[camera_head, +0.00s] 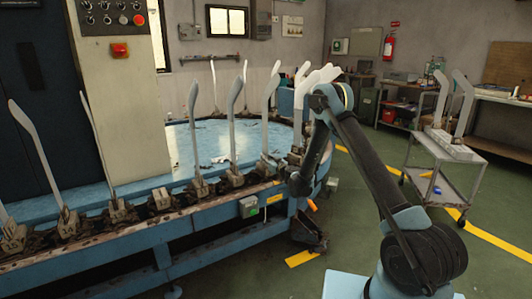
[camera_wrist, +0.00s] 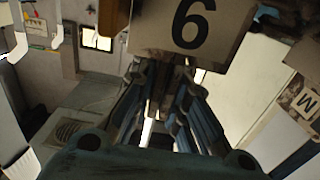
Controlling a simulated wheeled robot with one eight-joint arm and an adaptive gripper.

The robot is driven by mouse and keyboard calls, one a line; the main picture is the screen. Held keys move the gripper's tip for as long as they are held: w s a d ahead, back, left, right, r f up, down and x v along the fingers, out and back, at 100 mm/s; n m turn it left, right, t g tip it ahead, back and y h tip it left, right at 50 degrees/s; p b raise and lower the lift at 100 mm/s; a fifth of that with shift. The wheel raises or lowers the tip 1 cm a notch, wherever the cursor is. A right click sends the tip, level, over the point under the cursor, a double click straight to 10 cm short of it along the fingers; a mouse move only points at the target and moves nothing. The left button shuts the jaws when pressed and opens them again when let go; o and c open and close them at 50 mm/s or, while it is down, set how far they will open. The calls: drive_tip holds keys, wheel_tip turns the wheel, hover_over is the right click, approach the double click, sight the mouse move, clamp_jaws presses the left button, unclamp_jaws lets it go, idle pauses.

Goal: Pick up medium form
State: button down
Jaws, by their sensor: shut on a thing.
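In the head view, several pale, flat, leg-shaped forms stand upright in holders along the rim of the blue round machine (camera_head: 215,212). One grey form (camera_head: 270,110) stands just left of my arm. My gripper (camera_head: 298,183) is low at the machine's right rim, among the holders there. In the wrist view, my gripper's fingers (camera_wrist: 158,85) are shut on a narrow brownish piece, seemingly the foot of a form. A tan plate marked 6 (camera_wrist: 190,27) is right above the fingertips. The held form's upper part cannot be made out.
A holder (camera_head: 162,200) on the near rim is empty. A grey trolley (camera_head: 445,170) at the right carries a white block (camera_head: 447,146) with two upright forms (camera_head: 463,100). A control cabinet (camera_head: 120,90) stands at the left.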

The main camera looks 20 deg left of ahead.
sight(266, 127)
drive_tip(key=shift+r, duration=8.95)
